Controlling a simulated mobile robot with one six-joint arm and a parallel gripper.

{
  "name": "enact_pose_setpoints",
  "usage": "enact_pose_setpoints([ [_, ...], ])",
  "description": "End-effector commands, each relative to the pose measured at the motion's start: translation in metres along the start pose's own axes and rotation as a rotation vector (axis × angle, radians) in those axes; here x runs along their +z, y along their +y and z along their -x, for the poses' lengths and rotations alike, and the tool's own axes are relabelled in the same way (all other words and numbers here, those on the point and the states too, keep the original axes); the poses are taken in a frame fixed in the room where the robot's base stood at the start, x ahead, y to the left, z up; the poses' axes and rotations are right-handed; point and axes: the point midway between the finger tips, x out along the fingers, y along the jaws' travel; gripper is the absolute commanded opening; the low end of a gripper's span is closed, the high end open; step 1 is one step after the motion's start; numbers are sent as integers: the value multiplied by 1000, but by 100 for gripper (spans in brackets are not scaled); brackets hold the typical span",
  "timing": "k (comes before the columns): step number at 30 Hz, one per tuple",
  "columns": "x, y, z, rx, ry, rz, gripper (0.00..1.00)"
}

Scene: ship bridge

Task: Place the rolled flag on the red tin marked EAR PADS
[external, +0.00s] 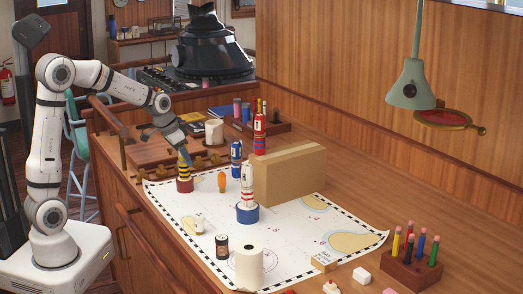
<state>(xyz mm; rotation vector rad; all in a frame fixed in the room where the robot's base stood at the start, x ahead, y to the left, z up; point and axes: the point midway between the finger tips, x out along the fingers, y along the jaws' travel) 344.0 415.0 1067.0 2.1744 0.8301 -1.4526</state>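A yellow-and-black striped roll (184,160), which looks like a rolled flag, stands nearly upright at a small red tin (184,186) on the chart's far left part. Whether it rests on the tin or just above it is hard to tell, and the tin's marking is too small to read. My gripper (182,153) points down at the roll's upper part. Its fingertips are small and overlap the roll, so I cannot see whether they grip it. Other striped rolls are a red-and-white one (247,181) at a blue tin (247,214), a blue-and-white one (236,155) and a red-and-blue one (259,125).
A cardboard box (290,174) stands right of the rolls. An orange bulb-shaped thing (222,181), a battery (222,246) and a white paper roll (249,267) stand on the chart (290,232). A pencil block (411,270) is at right. A green lamp (410,86) hangs above.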

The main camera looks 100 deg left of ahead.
Motion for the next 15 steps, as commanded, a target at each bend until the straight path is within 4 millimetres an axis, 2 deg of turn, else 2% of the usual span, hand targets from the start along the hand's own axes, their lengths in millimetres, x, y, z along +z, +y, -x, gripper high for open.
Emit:
enact_pose_setpoints([
  [3, 0, 0, 0, 0, 0, 0, 55],
  [11, -1, 0, 2, 0, 0, 0, 55],
  [15, -2, 0, 13, -1, 4, 0, 55],
])
